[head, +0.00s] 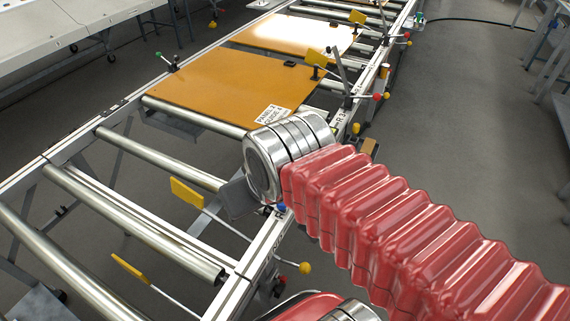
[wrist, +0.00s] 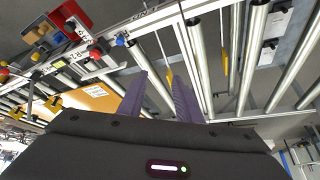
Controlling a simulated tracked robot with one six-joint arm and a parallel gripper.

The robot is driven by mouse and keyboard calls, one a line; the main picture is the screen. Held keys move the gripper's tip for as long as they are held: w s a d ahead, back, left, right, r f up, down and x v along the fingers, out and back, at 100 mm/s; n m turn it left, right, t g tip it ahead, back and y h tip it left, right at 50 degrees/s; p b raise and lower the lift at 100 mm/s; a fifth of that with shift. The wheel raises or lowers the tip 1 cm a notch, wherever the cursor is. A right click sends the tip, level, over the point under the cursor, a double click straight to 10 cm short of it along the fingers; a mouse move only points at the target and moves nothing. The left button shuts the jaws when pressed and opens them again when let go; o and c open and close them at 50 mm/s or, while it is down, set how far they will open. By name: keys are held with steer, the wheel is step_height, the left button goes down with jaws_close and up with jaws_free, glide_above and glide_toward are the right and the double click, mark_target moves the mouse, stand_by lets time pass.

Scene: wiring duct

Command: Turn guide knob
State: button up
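Several coloured knobs sit along the conveyor's near side rail (head: 262,248). In the head view, a blue knob (head: 281,207) shows beside my wrist, and a red knob (head: 305,268) and yellow knob (head: 305,267) sit lower on the rail. I cannot tell which knob is the guide knob.
Two orange panels (head: 225,85) lie on the rollers further along. Yellow paddles on rods (head: 187,192) stick out over the bare rollers (head: 130,228). Upright black levers (head: 340,68) stand on the near rail.

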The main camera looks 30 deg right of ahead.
steer(key=shift+o, duration=0.2)
steer(key=shift+w, duration=0.1)
steer(key=o, duration=0.5)
steer(key=shift+w+d+r+m, duration=0.15)
steer(key=shift+w+d+m, duration=0.1)
steer(key=shift+w+m, duration=0.15)
steer(key=shift+c, duration=0.2)
steer(key=w+d+f+m+g, duration=0.1)
steer(key=w+d+m+g, duration=0.2)
steer(key=w+d+m, duration=0.95)
steer(key=w+d+f+m+g, duration=0.2)
steer(key=w+d+f+m, duration=0.5)
steer(key=d+m, duration=0.5)
step_height(320, 180, down, 3)
steer(key=shift+w+d+r+m+g, duration=0.2)
steer(key=shift+m+g, duration=0.1)
steer(key=shift+m, duration=0.95)
